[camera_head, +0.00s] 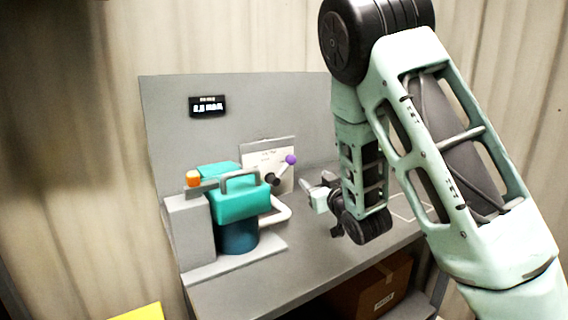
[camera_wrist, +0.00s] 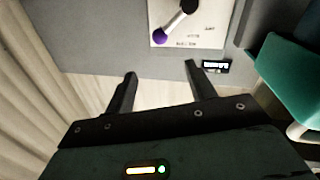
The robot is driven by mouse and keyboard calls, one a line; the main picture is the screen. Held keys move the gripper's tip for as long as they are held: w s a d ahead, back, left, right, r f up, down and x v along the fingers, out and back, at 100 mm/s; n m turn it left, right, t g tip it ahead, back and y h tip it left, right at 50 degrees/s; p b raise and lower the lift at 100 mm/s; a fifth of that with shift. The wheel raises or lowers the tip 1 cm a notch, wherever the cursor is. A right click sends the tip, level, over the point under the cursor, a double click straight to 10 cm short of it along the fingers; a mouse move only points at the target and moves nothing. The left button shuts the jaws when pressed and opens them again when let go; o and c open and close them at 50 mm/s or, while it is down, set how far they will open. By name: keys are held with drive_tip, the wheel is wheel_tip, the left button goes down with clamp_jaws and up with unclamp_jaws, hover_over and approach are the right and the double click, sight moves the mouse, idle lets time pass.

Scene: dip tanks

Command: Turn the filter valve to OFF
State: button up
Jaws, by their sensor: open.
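The wrist view shows the same purple knob (camera_wrist: 160,35) and the plate (camera_wrist: 208,22), with lettering too blurred to read surely. My gripper (camera_wrist: 158,72) is open and empty, its two dark fingers apart. The knob lies beyond the fingertips and does not touch them. In the head view my gripper (camera_head: 308,191) is right of and below the knob.
A teal tank unit (camera_head: 240,203) with a grey handle and an orange button (camera_head: 193,178) stands left of the valve. A small black display (camera_head: 207,106) is on the back panel. A cardboard box (camera_head: 372,287) sits under the bench. The bench top (camera_head: 262,285) is clear in front.

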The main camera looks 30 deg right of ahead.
sight(293, 161)
drive_tip(key=w+d+p, duration=0.1)
drive_tip(key=w, duration=0.4)
drive_tip(key=w+d+p, duration=0.1)
drive_tip(key=w, duration=0.5)
drive_tip(key=w+p, duration=0.1)
drive_tip(key=w, duration=0.4)
drive_tip(key=shift+w+d, duration=0.4)
clamp_jaws()
